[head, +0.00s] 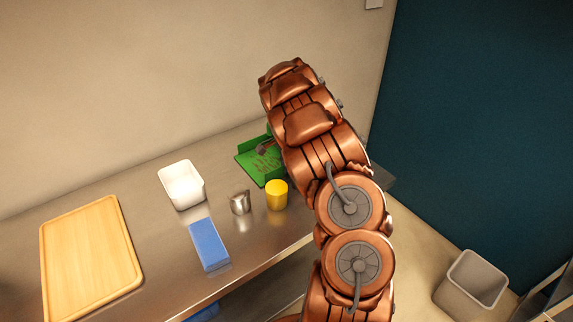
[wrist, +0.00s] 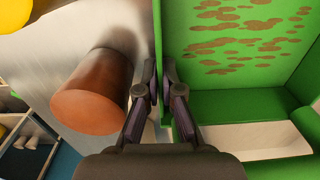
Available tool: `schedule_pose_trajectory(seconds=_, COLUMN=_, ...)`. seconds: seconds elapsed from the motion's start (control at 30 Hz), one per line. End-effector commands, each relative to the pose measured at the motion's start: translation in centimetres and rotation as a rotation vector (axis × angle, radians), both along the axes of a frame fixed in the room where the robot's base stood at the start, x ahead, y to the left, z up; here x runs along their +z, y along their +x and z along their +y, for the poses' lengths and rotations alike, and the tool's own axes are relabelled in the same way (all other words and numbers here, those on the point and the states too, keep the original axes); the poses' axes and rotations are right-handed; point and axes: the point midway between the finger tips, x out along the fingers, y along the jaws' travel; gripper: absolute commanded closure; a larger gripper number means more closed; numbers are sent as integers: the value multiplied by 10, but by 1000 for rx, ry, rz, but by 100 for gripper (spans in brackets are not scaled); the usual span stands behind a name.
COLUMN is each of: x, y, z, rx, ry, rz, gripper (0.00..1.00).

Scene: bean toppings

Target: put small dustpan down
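The small dustpan (head: 256,168) is green with brown bean-like marks across its floor. In the head view it is at the back right of the metal counter, partly hidden by my arm. In the wrist view the dustpan (wrist: 240,75) fills the right side, and its near side wall runs up between my fingertips. My gripper (wrist: 160,78) has one finger on each side of this thin wall, closed close against it. I cannot tell whether the dustpan touches the counter.
A brown cylinder (wrist: 95,95) stands close left of my fingers. A yellow cup (head: 276,195), a metal cup (head: 240,203), a white tub (head: 181,185), a blue block (head: 209,243) and a wooden board (head: 90,258) are on the counter (head: 150,255). A bin (head: 470,285) is on the floor.

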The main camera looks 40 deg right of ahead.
Motion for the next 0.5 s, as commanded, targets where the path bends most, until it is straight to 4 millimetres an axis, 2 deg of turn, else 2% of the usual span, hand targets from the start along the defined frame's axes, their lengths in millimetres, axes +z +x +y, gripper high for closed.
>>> schedule_pose_trajectory(seconds=0.17, x=-3, y=0, z=0, rx=1, ry=0, rz=0, gripper=100)
schedule_pose_trajectory(seconds=0.3, x=-2, y=0, z=0, rx=1, ry=0, rz=0, gripper=84)
schedule_pose_trajectory(seconds=0.5, x=-2, y=0, z=0, rx=1, ry=0, rz=0, gripper=83)
